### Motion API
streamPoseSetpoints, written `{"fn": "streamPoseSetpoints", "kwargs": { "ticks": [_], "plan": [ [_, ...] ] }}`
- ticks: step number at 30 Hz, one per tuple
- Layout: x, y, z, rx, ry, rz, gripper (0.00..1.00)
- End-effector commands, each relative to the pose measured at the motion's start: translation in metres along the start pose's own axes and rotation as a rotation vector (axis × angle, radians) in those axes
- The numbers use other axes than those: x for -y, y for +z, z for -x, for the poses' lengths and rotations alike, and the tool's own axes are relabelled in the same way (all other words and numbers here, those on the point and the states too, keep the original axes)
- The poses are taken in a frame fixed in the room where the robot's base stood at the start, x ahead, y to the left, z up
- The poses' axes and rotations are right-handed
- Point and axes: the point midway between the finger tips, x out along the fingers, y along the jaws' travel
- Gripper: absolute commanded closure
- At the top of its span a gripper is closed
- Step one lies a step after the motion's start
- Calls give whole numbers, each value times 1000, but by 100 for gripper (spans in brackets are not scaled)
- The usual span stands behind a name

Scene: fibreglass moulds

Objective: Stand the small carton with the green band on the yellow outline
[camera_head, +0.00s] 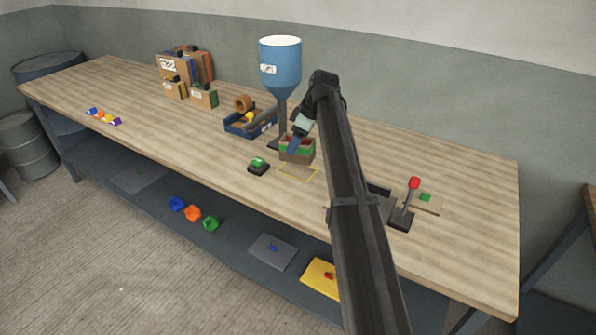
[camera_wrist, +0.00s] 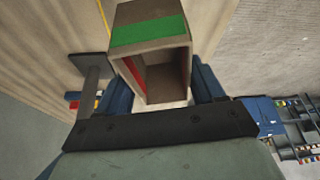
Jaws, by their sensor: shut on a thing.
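The small carton with the green band (camera_head: 296,156) is brown and open at the top, with red showing inside. My gripper (camera_head: 296,141) is shut on it, reaching down from above with blue fingers. In the wrist view the carton (camera_wrist: 147,32) sits between the two fingers (camera_wrist: 163,84), its open end toward the camera. The yellow outline (camera_head: 299,178) is on the bench, just in front of and below the carton in the head view. Its far part is hidden by the carton. I cannot tell whether the carton touches the bench.
A blue hopper (camera_head: 280,62) on a post stands behind the carton. A green button (camera_head: 258,166) is left of the outline. A blue tray (camera_head: 237,127) with parts lies behind left. A red-knobbed lever (camera_head: 413,186) stands right. Several cartons (camera_head: 172,67) stand at the back left.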

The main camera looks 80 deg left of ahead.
Motion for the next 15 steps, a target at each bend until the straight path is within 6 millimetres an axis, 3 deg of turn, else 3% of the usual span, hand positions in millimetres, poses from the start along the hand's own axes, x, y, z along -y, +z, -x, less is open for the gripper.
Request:
{"fn": "streamPoseSetpoints", "kwargs": {
  "ticks": [1, 6, 15],
  "plan": [
    [-17, -10, -2, 1, 8, -12, 62],
    [-49, -20, -1, -5, 49, -85, 62],
    [-54, -18, -7, -19, 83, -184, 62]
  ]
}}
